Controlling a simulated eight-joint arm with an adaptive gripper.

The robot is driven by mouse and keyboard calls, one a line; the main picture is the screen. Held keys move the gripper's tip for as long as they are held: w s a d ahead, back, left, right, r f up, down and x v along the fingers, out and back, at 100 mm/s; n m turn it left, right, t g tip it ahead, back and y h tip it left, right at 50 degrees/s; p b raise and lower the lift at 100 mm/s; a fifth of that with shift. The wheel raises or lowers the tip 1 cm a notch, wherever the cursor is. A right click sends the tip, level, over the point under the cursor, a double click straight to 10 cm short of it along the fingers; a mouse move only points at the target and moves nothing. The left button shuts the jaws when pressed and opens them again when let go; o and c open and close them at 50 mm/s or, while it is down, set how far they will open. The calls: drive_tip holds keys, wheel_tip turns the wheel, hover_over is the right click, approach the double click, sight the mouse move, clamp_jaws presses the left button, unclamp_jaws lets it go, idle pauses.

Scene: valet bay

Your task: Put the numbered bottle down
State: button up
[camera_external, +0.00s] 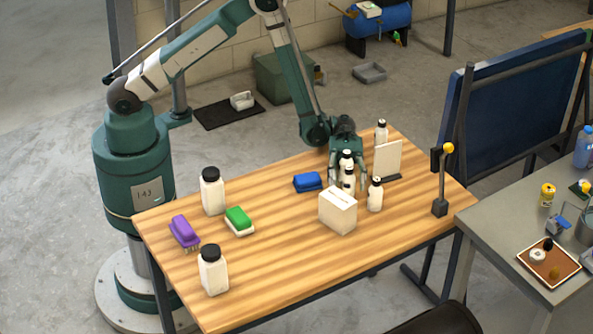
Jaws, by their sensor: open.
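My gripper (346,174) points down over the back right part of the wooden table (270,250). One more (381,134) stands behind, by an upright cream panel (387,160). I can read no number on any bottle, so I cannot tell which is the numbered one.
A white box (338,210) stands in front of the bottles. A blue brush or sponge (307,182) lies to their left. Two larger white bottles (212,191) (212,270), a green sponge (238,219) and a purple brush (184,232) are at the left. A yellow-knobbed lever (441,180) stands right. The front middle is clear.

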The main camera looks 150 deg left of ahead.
sight(349, 168)
idle(0.5)
drive_tip(key=c, duration=1.2)
drive_tip(key=shift+o, duration=0.2)
drive_tip(key=shift+r, duration=0.15)
drive_tip(key=shift+r+p, duration=1.25)
drive_tip(key=shift+r, duration=3.65)
